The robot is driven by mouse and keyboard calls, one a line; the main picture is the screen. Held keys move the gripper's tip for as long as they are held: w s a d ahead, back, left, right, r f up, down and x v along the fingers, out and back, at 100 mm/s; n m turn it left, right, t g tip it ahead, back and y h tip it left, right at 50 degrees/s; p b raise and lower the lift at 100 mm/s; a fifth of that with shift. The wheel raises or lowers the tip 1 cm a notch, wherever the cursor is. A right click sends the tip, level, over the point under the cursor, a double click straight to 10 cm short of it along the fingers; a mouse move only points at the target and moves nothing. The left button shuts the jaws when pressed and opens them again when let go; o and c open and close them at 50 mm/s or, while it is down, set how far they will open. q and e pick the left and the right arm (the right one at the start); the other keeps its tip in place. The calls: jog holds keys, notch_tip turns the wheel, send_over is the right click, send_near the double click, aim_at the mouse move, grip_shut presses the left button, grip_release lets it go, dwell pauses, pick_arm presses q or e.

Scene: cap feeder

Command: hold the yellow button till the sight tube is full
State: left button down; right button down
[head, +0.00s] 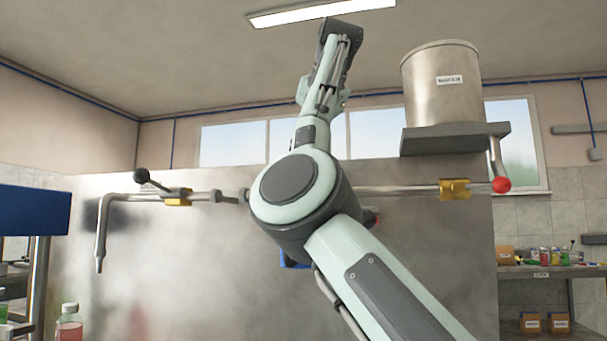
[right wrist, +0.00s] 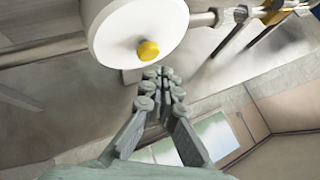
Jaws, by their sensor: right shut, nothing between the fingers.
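The yellow button (right wrist: 148,50) sits on the face of a round white housing (right wrist: 125,25) in the right wrist view. My right gripper (right wrist: 160,78) is shut and empty, its fingertips just below the button in the picture. The button is not covered, and I cannot tell whether the tips touch the housing. In the head view my right arm crosses the middle, and neither the button nor the housing shows. I cannot make out the sight tube or its level. My left gripper is not in view.
A steel tank (head: 442,85) stands on a grey shelf (head: 455,138) at upper right. A pipe with a brass valve (head: 455,189) and a red knob (head: 501,185) runs below it. A bent spout pipe (head: 101,230) hangs at left. A pink bottle (head: 69,325) stands at lower left.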

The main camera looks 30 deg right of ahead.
dwell(0.8)
jog(key=shift+f, duration=0.45)
jog(key=shift+b, duration=0.3)
jog(key=shift+f+b, duration=0.35)
jog(key=shift+f, duration=0.15)
dwell(0.4)
jog(key=shift+r, duration=0.1)
dwell(1.1)
jog(key=shift+r+p, duration=0.85)
